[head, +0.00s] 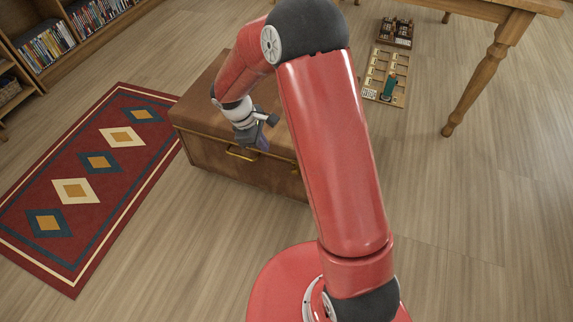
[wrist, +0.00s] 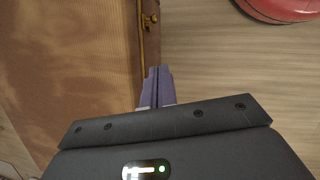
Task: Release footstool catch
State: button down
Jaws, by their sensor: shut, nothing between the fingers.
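The brown leather footstool (head: 192,112) stands on the floor behind my arm, which hides its right part. Its lid appears closed. A brass handle or catch (head: 240,153) sits on its front face. In the wrist view the footstool (wrist: 65,75) fills the left side, with brass hardware (wrist: 151,20) on its edge. My gripper (head: 263,145) is at the footstool's front, just right of the brass piece. In the wrist view its purple fingers (wrist: 158,72) are shut together and empty, a little below the brass hardware in the picture. I cannot tell whether they touch the footstool.
A red patterned rug (head: 80,195) lies left of the footstool. Bookshelves (head: 70,40) stand at the upper left. A wooden table leg (head: 475,85) and a tray with small items (head: 385,75) are at right. The floor (head: 480,220) at right is clear.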

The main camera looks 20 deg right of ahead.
send_near(294, 171)
notch_tip(294, 171, down, 4)
jog(key=w+a, duration=0.2)
jog(key=d+f, duration=0.1)
jog(key=s+d+f, duration=0.1)
jog(key=d, duration=0.1)
jog(key=shift+s+d+f, duration=0.1)
jog(key=shift+s+f, duration=0.15)
jog(key=shift+f, duration=0.15)
